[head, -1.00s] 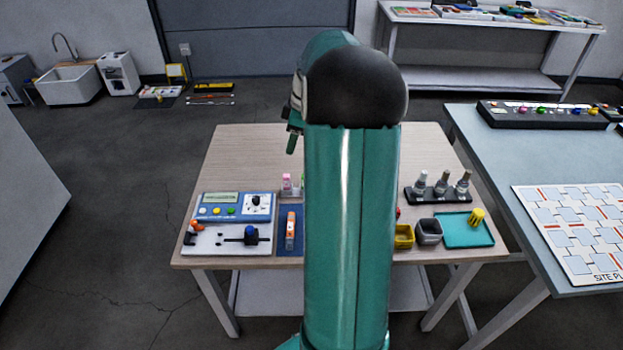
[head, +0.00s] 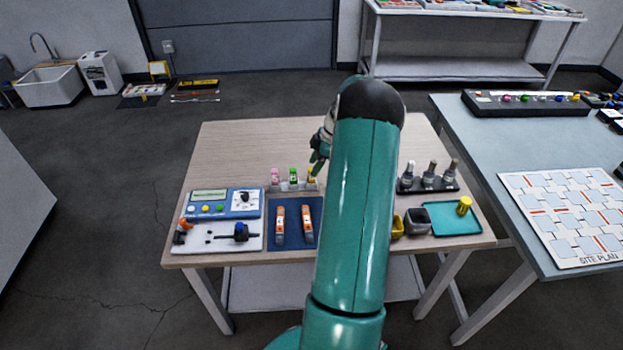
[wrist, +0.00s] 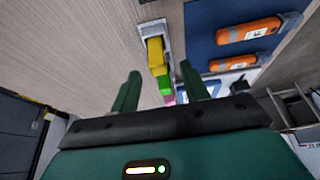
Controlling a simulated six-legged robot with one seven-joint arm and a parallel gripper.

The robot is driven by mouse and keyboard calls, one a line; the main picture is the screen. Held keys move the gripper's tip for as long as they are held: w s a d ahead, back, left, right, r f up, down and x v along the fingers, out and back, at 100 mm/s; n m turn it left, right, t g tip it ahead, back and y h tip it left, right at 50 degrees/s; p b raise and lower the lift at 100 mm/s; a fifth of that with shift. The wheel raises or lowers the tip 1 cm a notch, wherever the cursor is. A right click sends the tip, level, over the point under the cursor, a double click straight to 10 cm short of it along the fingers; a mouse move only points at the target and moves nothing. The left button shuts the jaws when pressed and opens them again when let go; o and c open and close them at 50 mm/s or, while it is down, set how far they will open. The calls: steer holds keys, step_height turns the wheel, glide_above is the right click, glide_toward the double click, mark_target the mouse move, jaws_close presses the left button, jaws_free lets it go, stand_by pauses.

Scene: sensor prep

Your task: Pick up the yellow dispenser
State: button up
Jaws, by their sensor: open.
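The yellow dispenser (head: 311,172) stands at the right end of a short row, in a pale holder (head: 292,186) with a green dispenser (head: 293,174) and a pink dispenser (head: 275,176). My gripper (head: 317,166) is close to the yellow one and partly overlaps it in the head view. In the wrist view my gripper (wrist: 161,72) is open, its two fingers apart with nothing held. The yellow dispenser (wrist: 155,55) appears beyond the fingertips, roughly between them. I cannot tell the exact gap.
A blue mat (head: 267,241) with two orange devices lies in front of the holder. A blue panel (head: 243,211) is to the left. A dark rack (head: 454,186) of bottles and a teal tray (head: 443,225) with a yellow cylinder (head: 464,206) are right. The table's back is clear.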

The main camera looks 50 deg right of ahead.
mark_target(309, 173)
steer(key=x, duration=0.5)
steer(key=shift+w+f, duration=0.15)
steer(key=shift+w, duration=0.05)
jaws_close()
